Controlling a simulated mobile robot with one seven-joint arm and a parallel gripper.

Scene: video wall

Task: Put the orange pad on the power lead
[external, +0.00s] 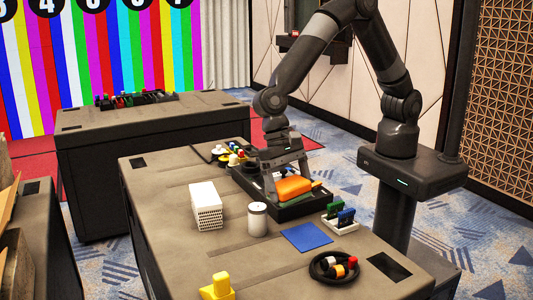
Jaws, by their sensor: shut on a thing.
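The orange pad (294,188) is a bright rounded block at the near side of a black tray (312,207) on the front table. My gripper (286,178) is over the tray, pointing down, with its fingers shut on the orange pad. I cannot tell whether the pad touches the tray or things in it. A round black coil (317,274), which looks like the power lead, lies at the table's near right. Small red, white and orange pieces sit inside its ring. My gripper is well behind and left of this coil.
A yellow object (217,288) is at the front. The table's left side is clear.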

